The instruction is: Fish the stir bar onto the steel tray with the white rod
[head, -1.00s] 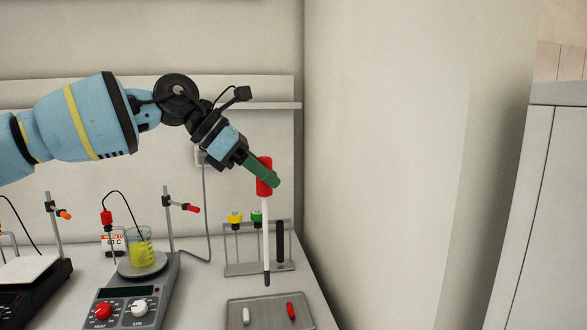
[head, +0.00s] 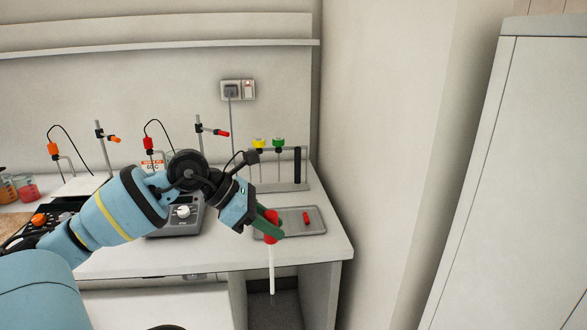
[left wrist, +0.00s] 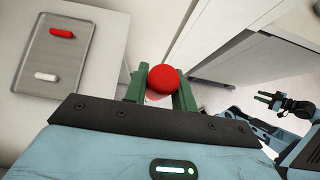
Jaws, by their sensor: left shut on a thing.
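My left gripper (head: 269,224) is shut on the red handle (head: 272,235) of the white rod (head: 271,272). The rod hangs upright in front of the bench edge, clear of the tray. In the left wrist view the round red handle top (left wrist: 163,80) sits between the green fingers. The steel tray (head: 318,228) lies on the bench behind the gripper. A red bar (head: 306,217) lies on it. The left wrist view shows the red bar (left wrist: 62,33) and a white bar (left wrist: 45,76) on the tray. My right gripper (left wrist: 268,99) is open and appears empty.
A wall rises right of the bench. Floor space below the bench front is clear.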

